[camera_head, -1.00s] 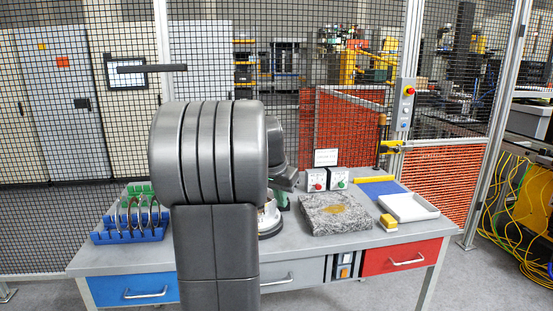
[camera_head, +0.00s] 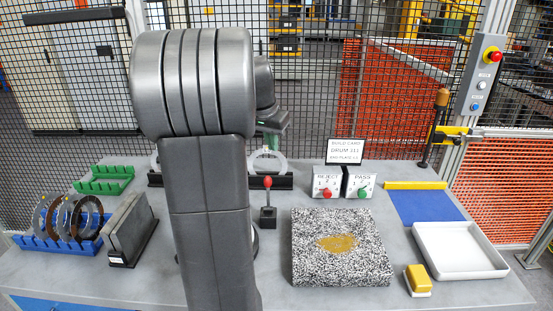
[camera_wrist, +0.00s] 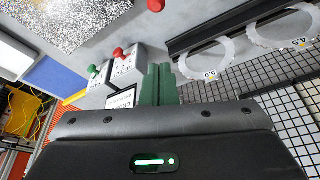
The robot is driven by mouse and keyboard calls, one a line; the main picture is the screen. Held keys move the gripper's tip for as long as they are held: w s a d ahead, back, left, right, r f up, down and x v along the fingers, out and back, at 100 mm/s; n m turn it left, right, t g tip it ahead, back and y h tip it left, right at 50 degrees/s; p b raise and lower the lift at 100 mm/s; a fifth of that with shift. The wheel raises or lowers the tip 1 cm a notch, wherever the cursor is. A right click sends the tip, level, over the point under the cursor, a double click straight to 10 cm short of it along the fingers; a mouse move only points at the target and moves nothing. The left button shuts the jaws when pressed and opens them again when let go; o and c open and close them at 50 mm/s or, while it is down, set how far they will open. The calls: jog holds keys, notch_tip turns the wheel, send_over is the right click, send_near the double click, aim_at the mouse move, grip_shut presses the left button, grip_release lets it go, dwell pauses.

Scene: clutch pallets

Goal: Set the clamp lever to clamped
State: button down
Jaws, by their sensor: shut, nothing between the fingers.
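A small lever with a red ball knob (camera_head: 267,183) stands about upright on a black block on the grey bench, right of my arm. Its markings cannot be read, and no label names it as the clamp lever. The red knob also shows at the top edge of the wrist view (camera_wrist: 156,5). My gripper's green fingers (camera_wrist: 160,70) are together and empty, apart from the knob. In the head view my gripper is mostly hidden behind my arm, above the back of the bench.
REJECT (camera_head: 327,182) and PASS (camera_head: 360,186) boxes stand behind a speckled slab (camera_head: 341,275). A white tray (camera_head: 460,250) and a yellow block (camera_head: 418,279) lie right. A blue rack (camera_head: 55,250) holds rings at left. A dark post with an orange handle (camera_head: 442,98) stands at back right.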

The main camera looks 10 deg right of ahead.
jog(key=shift+r, duration=0.1)
jog(key=shift+a, duration=0.1)
dwell(0.3)
jog(key=p, duration=0.2)
send_over(268, 195)
jog(key=w+d, duration=0.2)
notch_tip(268, 195, down, 10)
jog(key=shift+a+r, duration=0.25)
jog(key=shift+s, duration=0.1)
jog(key=shift+f+b, duration=0.15)
jog(key=shift+b, duration=0.15)
